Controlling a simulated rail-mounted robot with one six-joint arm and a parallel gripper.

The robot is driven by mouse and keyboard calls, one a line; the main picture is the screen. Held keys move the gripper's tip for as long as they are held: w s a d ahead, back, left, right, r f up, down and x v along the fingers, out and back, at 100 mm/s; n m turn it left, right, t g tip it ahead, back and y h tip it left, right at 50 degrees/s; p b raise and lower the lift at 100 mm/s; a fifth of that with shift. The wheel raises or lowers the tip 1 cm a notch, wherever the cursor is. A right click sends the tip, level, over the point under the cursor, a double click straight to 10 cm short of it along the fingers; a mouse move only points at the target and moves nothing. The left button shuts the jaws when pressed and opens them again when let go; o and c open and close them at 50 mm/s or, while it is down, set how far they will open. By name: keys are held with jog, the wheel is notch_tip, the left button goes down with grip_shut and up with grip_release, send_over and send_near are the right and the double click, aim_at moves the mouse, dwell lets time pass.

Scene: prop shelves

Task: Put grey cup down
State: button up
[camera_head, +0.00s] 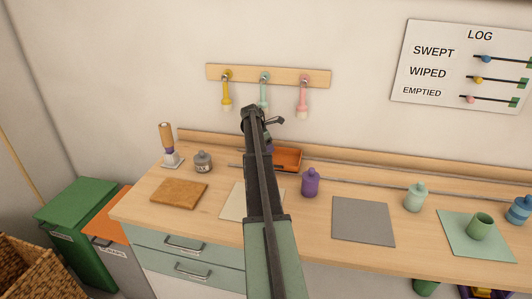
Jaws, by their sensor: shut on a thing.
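My arm reaches up the middle of the picture, and my gripper (270,121) shows only as a small dark part at its far end, in front of the wall below the hook board. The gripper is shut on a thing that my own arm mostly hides. No grey cup shows clearly anywhere; the held thing fits the grey cup, but its shape and tilt cannot be made out. A bare grey mat (363,221) lies on the wooden counter (330,190), to the right of my arm.
A purple bottle (311,183) stands between my arm and the grey mat. A pale green bottle (415,198), a green cup (481,226) on a green mat (457,240) and a blue container (520,210) are right. A grey jar (203,162) and brown board (179,194) are left. An orange tray (288,157) is behind.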

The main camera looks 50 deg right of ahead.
notch_tip(320, 180, down, 2)
jog(key=shift+w+f, duration=0.1)
jog(key=shift+r, duration=0.4)
jog(key=shift+f, duration=0.3)
jog(key=o, duration=1.1)
jog(key=shift+r, duration=0.1)
jog(key=p+v, duration=1.1)
jog(key=v, duration=0.1)
jog(key=shift+a+r, duration=0.15)
